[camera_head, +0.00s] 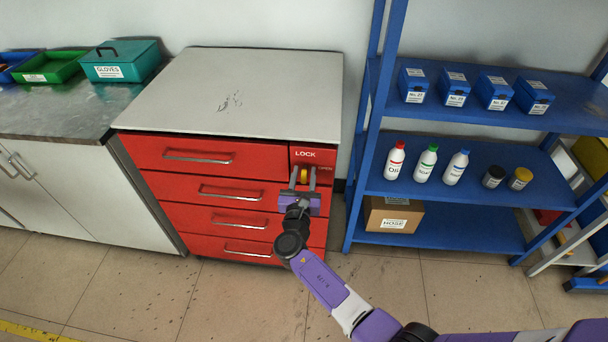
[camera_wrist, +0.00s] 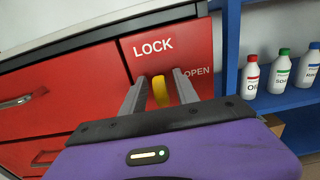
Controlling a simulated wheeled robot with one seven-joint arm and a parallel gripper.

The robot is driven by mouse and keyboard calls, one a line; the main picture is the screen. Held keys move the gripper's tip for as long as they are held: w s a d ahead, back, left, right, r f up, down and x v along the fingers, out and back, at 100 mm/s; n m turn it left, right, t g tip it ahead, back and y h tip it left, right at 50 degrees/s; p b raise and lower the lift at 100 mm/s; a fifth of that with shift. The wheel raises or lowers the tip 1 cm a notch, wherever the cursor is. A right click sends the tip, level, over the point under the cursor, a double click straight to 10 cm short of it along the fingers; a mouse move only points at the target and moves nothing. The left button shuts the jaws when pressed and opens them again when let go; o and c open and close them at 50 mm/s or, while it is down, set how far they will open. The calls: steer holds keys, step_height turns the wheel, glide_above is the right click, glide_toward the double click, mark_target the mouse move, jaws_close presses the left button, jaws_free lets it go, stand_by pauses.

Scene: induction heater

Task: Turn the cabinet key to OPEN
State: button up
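The red cabinet (camera_head: 190,185) has drawers with grey handles and a lock panel at its upper right, marked LOCK above and OPEN at the right. The yellow key (camera_wrist: 161,92) stands close to upright in the wrist view, below the word LOCK; it also shows in the head view (camera_head: 303,175). My gripper (camera_head: 303,172) is at the lock panel, its two grey fingers on either side of the key. In the wrist view my gripper (camera_wrist: 160,88) is open, with gaps between the fingers and the key. The key's base is partly hidden.
A blue shelf (camera_head: 450,195) with bottles, jars and boxes stands right of the cabinet. A grey counter (camera_head: 60,112) with green and blue bins is at the left. The cabinet top (camera_head: 240,90) is bare, and the floor in front is clear.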

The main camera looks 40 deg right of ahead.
jaws_close()
steer(key=shift+m+b, duration=0.3)
steer(key=m+b, duration=0.3)
steer(key=shift+s+f, duration=0.15)
steer(key=shift+f, duration=0.1)
steer(key=m+b, duration=0.2)
steer(key=m, duration=0.1)
steer(key=m+b, duration=0.2)
steer(key=b, duration=0.1)
steer(key=shift+s+d+f+m+b, duration=0.15)
steer(key=shift+d+f+m+b, duration=0.05)
steer(key=shift+m+b, duration=0.2)
steer(key=m+b, duration=0.5)
steer(key=shift+s+f, duration=0.1)
steer(key=shift+f, duration=0.05)
steer(key=m+b, duration=0.3)
steer(key=shift+d, duration=0.1)
steer(key=shift+m+b, duration=0.35)
steer(key=shift+m, duration=0.05)
